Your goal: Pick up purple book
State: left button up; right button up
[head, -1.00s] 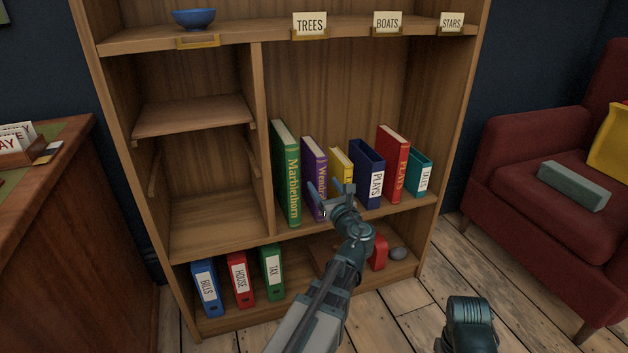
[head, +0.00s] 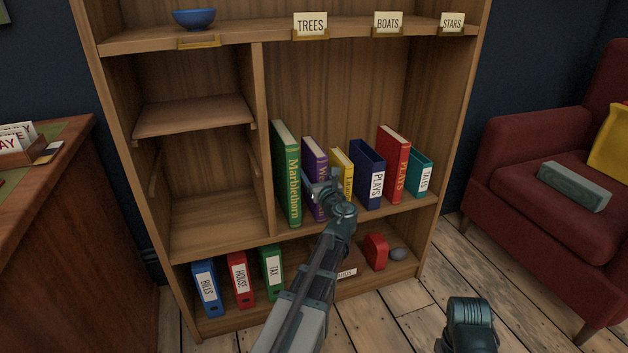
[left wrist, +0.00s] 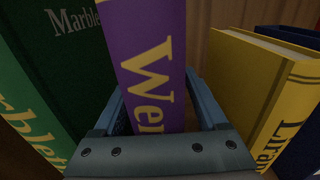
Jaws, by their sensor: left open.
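The purple book (head: 313,154) stands upright on the middle shelf, between a green book (head: 286,175) and a yellow book (head: 341,160). In the head view my left gripper (head: 318,188) is in front of its spine and hides its lower part. In the left wrist view the purple book (left wrist: 150,60) stands between the two fingers of my left gripper (left wrist: 160,112), one finger on each side. The fingers are open; I cannot tell whether they touch the covers.
The green book (left wrist: 50,60) and yellow book (left wrist: 250,80) stand close beside the fingers. A blue PLAYS binder (head: 368,170), a red book (head: 391,165) and a teal book (head: 419,175) stand further right. The left compartment (head: 212,220) is empty.

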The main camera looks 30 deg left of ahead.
pick_arm(q)
grip_shut()
dwell(0.3)
dwell(1.1)
